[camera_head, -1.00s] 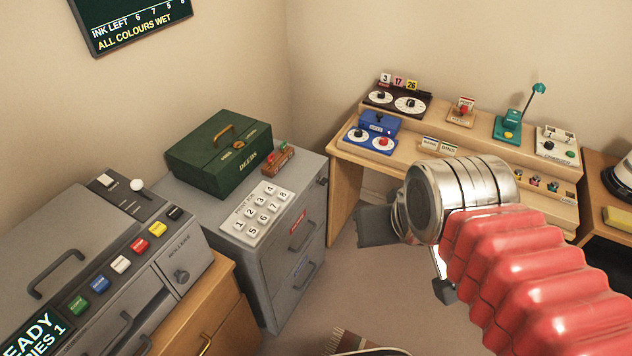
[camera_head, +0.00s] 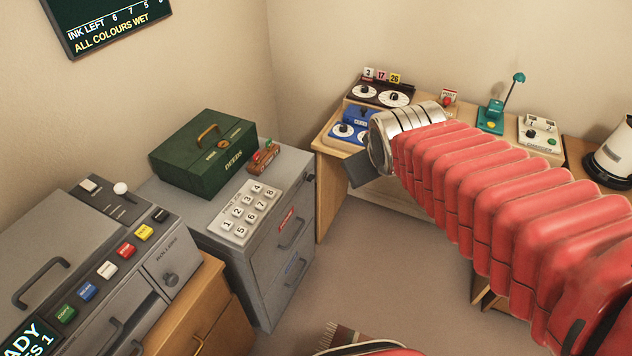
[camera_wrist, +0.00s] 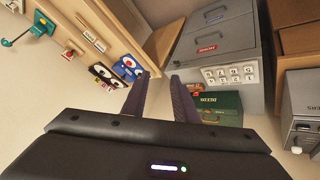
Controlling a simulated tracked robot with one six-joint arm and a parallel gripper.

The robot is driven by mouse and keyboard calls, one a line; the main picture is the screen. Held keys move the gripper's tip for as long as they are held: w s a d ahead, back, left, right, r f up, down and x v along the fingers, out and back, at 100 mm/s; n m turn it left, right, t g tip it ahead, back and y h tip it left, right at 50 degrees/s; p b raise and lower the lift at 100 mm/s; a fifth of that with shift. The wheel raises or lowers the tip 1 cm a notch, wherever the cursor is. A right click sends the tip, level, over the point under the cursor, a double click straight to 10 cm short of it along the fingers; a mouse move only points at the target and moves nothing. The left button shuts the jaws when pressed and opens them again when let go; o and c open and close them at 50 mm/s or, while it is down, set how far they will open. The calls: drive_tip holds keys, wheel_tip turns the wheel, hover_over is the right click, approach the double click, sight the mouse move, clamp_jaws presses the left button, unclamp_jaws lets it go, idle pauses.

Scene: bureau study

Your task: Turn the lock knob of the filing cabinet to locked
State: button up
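The grey filing cabinet (camera_head: 262,258) stands at centre left, its drawer front facing right. A small dark lock knob (camera_head: 309,177) sits near the front's top right corner; its setting is too small to read. My gripper (camera_head: 360,172) is in the air to the right of the knob, apart from it, partly hidden behind my wrist. In the wrist view my gripper's two fingers (camera_wrist: 159,97) are apart with nothing between them. The cabinet (camera_wrist: 232,32) appears tilted beyond them at upper right; I cannot make out the knob there.
A green deeds box (camera_head: 205,155), a number keypad (camera_head: 248,211) and a small red-brown device (camera_head: 264,157) sit on the cabinet. A grey machine (camera_head: 100,255) stands left. A wooden desk (camera_head: 332,140) with dials stands behind my gripper. Open floor lies before the cabinet.

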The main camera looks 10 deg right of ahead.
drive_tip(key=w+d+f+n+t+y, duration=0.15)
drive_tip(key=w+f+n, duration=0.3)
drive_tip(key=w, duration=0.45)
drive_tip(key=w+d+f+n+t, duration=0.25)
drive_tip(key=w+f, duration=0.25)
drive_tip(key=w, duration=0.4)
drive_tip(key=w+d+f+n+t, duration=0.15)
drive_tip(key=w+f+n, duration=0.25)
drive_tip(key=w, duration=0.5)
drive_tip(key=n+t+y, duration=0.2)
drive_tip(key=n+y, duration=0.8)
approach(309, 177)
drive_tip(key=v, duration=0.6)
drive_tip(key=shift+s+f+h, duration=0.2)
drive_tip(key=shift+h, duration=0.05)
drive_tip(key=shift+w, duration=0.1)
drive_tip(key=x, duration=1.3)
drive_tip(key=shift+w, duration=0.35)
